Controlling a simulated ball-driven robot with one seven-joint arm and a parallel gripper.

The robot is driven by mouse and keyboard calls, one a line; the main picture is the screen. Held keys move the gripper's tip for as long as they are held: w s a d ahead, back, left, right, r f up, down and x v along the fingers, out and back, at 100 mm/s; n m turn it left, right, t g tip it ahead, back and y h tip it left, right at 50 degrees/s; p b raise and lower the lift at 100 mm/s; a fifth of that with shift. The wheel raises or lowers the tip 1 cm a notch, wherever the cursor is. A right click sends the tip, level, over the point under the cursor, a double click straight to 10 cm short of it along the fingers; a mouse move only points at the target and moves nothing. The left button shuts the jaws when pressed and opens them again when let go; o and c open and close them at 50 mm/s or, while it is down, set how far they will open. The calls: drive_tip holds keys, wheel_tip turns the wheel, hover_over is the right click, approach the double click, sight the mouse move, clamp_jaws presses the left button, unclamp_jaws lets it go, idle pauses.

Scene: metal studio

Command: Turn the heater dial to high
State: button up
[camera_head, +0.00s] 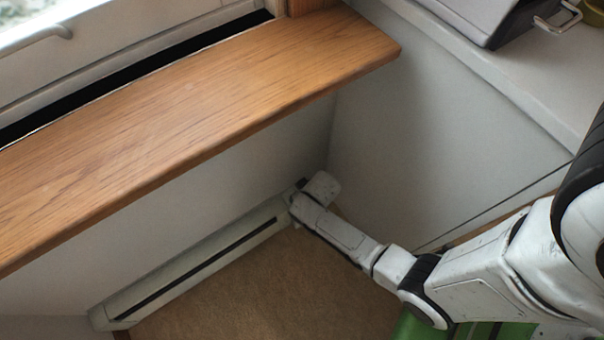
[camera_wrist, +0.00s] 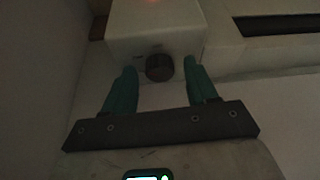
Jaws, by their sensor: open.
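The heater (camera_head: 195,262) is a long, low, pale unit along the base of the wall under the wooden sill. In the wrist view, its pale end box (camera_wrist: 155,28) carries a dark round dial (camera_wrist: 159,67). My gripper (camera_wrist: 160,70) is open, with one green finger on each side of the dial. The fingertips are level with the dial, and a gap shows on both sides. I cannot read the dial's setting in the dim light. In the head view my arm reaches down to the heater's far right end, and my wrist (camera_head: 318,190) hides the dial.
The wooden sill (camera_head: 200,110) overhangs the heater. A side wall (camera_head: 420,130) stands close to the right of my wrist. Brown carpet (camera_head: 270,285) lies clear in front of the heater. A grey case (camera_head: 480,15) sits on the ledge at upper right.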

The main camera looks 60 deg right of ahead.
drive_tip(key=shift+c, duration=0.2)
drive_tip(key=c, duration=1)
drive_tip(key=shift+a+m, duration=0.1)
drive_tip(key=shift+m, duration=0.4)
drive_tip(key=m, duration=0.2)
drive_tip(key=m+g+h, duration=0.1)
drive_tip(key=shift+w+a+f+m+h+b, duration=0.1)
drive_tip(key=shift+w+m+h+b, duration=0.05)
drive_tip(key=shift+m+h+b, duration=0.2)
drive_tip(key=shift+w+a+m+g+h+b, duration=0.1)
drive_tip(key=shift+m+g+h+b, duration=0.25)
drive_tip(key=shift+m, duration=0.8)
drive_tip(key=shift+m+g+h+b, duration=0.2)
drive_tip(key=shift+m+g+b, duration=0.15)
drive_tip(key=shift+m, duration=0.75)
